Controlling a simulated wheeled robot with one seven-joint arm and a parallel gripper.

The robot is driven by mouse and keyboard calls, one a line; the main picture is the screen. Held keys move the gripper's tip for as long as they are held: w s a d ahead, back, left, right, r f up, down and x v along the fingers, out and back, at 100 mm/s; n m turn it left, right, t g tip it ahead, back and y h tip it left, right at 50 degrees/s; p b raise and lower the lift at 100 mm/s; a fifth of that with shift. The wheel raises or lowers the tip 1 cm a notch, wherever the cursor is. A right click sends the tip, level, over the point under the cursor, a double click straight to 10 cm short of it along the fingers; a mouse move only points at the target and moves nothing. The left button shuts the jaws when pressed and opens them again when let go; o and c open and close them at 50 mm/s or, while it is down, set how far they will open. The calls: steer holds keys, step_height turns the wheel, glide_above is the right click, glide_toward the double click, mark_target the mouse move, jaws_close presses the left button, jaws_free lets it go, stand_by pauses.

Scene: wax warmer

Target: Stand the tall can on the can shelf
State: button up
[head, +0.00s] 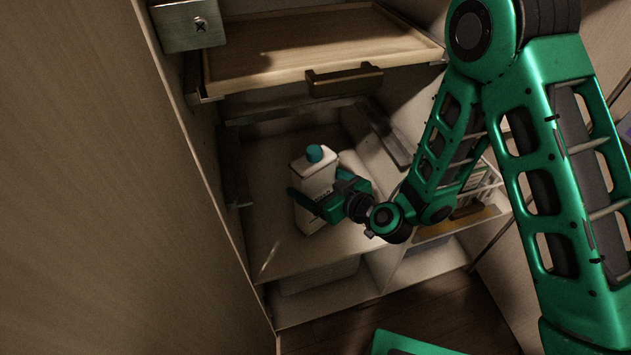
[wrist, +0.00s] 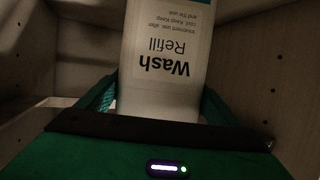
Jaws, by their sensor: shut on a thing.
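The tall can (head: 317,176) is white with a teal cap and stands nearly upright in the cabinet compartment below the drawer. In the wrist view its white body (wrist: 160,75) shows a "Wash Refill" label, upside down. My gripper (head: 316,203) is shut around the can's lower-middle part, with a finger on either side in the wrist view (wrist: 158,105). The can is over a pale shelf board (head: 285,255). I cannot tell whether its base touches the board.
A pulled-out wooden drawer (head: 290,50) with a dark handle (head: 344,80) hangs above the can. A tall cabinet panel (head: 110,180) closes off the left. A wire basket (head: 485,185) is at the right. The board's front left is bare.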

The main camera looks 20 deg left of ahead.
mark_target(314, 162)
steer(key=shift+f, duration=0.2)
stand_by(0.4)
steer(key=o, duration=2)
steer(key=shift+f, duration=0.1)
steer(key=shift+r, duration=4.05)
